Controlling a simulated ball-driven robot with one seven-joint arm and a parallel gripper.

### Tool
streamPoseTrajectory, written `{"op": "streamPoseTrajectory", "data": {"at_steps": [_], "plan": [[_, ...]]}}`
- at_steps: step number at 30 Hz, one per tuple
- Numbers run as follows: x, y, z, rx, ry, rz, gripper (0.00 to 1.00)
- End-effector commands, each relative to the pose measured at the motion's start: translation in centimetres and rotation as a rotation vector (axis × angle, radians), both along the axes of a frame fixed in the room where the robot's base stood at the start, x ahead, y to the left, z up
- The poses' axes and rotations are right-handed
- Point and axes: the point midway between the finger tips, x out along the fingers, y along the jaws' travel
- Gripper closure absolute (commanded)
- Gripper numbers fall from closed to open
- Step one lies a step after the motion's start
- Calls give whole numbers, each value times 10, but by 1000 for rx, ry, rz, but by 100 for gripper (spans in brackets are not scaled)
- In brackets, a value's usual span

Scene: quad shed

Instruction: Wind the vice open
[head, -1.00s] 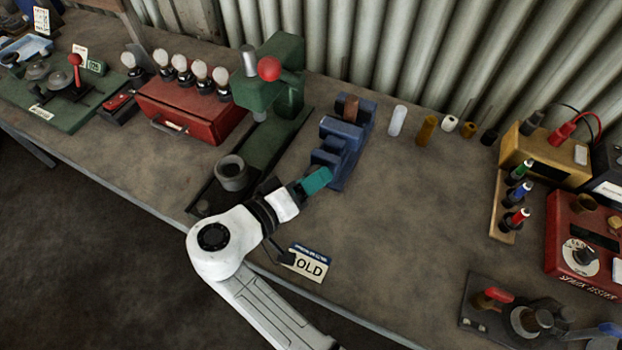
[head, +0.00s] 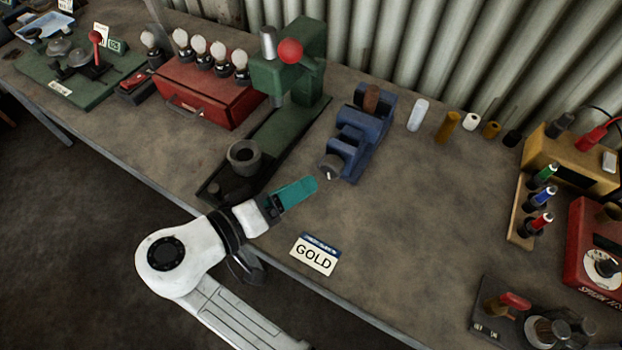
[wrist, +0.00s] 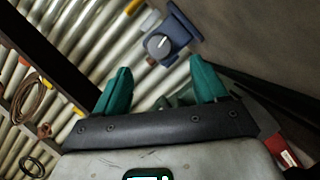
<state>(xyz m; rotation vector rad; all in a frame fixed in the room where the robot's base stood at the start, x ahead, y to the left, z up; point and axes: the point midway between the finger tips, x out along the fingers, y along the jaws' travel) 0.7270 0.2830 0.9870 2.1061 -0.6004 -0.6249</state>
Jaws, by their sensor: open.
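The blue vice (head: 362,130) stands on the bench in the head view, with a brown piece (head: 371,97) at its far end. Its round grey handle knob (head: 331,166) is on the near end. In the wrist view the vice (wrist: 174,31) shows beyond my fingers, with the knob (wrist: 159,45) and its pale mark facing me. My gripper (head: 312,185) has teal fingers and is just short of the knob, apart from it. In the wrist view my gripper (wrist: 160,84) has its two fingers wide apart with nothing between them.
A green press (head: 290,90) with a red ball lever stands left of the vice. A GOLD card (head: 314,254) lies at the bench's front edge. Small cylinders stand behind right of the vice, near the corrugated wall. Bare bench (head: 410,220) lies to the right.

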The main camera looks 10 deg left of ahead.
Motion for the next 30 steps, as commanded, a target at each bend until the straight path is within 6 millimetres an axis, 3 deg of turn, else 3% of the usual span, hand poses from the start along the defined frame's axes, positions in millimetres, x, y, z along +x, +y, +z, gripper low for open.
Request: {"op": "streamPoseTrajectory", "data": {"at_steps": [8, 30], "plan": [[-19, 16, 5, 0, 1, 2, 28], [-20, 16, 6, -1, 0, 1, 28]]}}
